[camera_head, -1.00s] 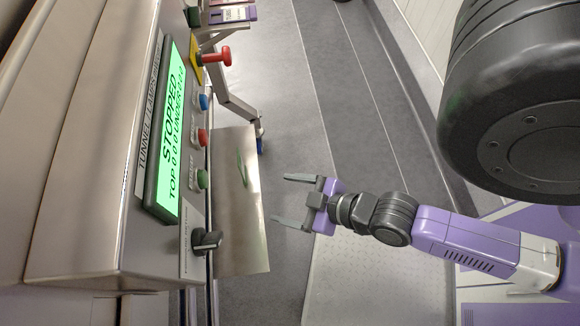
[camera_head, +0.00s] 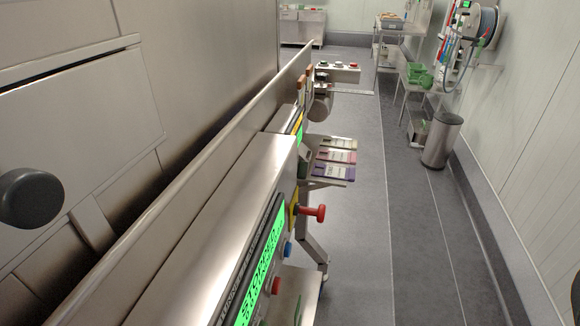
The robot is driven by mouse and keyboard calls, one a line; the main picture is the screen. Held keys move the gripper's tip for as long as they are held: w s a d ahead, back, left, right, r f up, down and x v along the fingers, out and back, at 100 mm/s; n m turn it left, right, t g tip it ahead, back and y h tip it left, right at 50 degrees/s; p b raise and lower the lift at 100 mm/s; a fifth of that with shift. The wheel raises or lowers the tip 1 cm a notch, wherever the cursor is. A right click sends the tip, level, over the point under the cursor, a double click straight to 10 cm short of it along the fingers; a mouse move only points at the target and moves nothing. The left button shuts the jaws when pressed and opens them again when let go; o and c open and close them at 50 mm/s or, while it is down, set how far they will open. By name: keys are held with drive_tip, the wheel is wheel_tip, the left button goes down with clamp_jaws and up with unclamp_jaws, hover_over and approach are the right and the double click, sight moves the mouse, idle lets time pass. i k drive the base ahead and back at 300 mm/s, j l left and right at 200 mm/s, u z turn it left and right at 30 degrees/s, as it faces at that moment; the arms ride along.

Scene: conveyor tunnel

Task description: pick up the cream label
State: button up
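The cream label (camera_head: 340,143) appears to be the farthest of three coloured strips on a small tilted shelf (camera_head: 316,183) that sticks out from the side of the machine, near the middle of the view. A pink label (camera_head: 336,156) and a purple label (camera_head: 333,171) lie nearer, in a row with it. The writing on them is too small to read. My gripper is out of view, so its distance to the labels does not show.
A red knob (camera_head: 313,212) juts out over the aisle just nearer than the shelf. The green display (camera_head: 262,265) is partly cut off below. The grey floor (camera_head: 415,220) to the right is clear. A steel bin (camera_head: 441,140) and a cart stand farther back by the wall.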

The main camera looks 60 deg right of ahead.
sight(353, 145)
drive_tip(key=z, duration=1.35)
drive_tip(key=u, duration=1.45)
drive_tip(key=l+u, duration=0.25)
drive_tip(key=u, duration=0.15)
drive_tip(key=l+u, duration=0.55)
drive_tip(key=u, duration=0.25)
drive_tip(key=l+u, duration=0.25)
drive_tip(key=u, duration=0.15)
drive_tip(key=k+l+u, duration=0.2)
drive_tip(key=l+u, duration=0.2)
drive_tip(key=k+l+u, duration=0.25)
drive_tip(key=u, duration=0.2)
drive_tip(key=k+l+u, duration=0.4)
drive_tip(key=k+u, duration=0.25)
drive_tip(key=u, duration=0.2)
drive_tip(key=k+l+u, duration=0.15)
drive_tip(key=k, duration=1.4)
